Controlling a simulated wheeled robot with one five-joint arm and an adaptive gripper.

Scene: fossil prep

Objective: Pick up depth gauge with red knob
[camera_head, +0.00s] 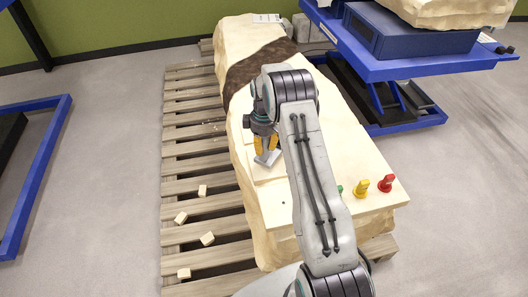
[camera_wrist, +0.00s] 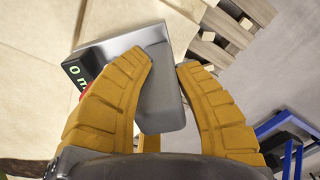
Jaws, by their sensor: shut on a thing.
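My gripper (camera_head: 266,144) has yellow fingers and reaches down to the top of the pale rock block. Its fingers are shut on the depth gauge (camera_head: 268,158), a grey metal piece at the block's left side. In the wrist view the gauge (camera_wrist: 160,104) lies between the two yellow fingers (camera_wrist: 168,64). It has a dark display with green digits (camera_wrist: 76,73), and a bit of red beside it, mostly hidden by the left finger. Whether the gauge touches the rock beneath I cannot tell.
The pale rock block (camera_head: 240,51) rests on a wooden pallet (camera_head: 187,146). Red (camera_head: 387,183), yellow (camera_head: 362,187) and partly hidden green (camera_head: 340,189) knobbed pieces stand at its right front. Small pale chips (camera_head: 207,238) lie on the pallet. A blue lift table (camera_head: 405,69) stands back right.

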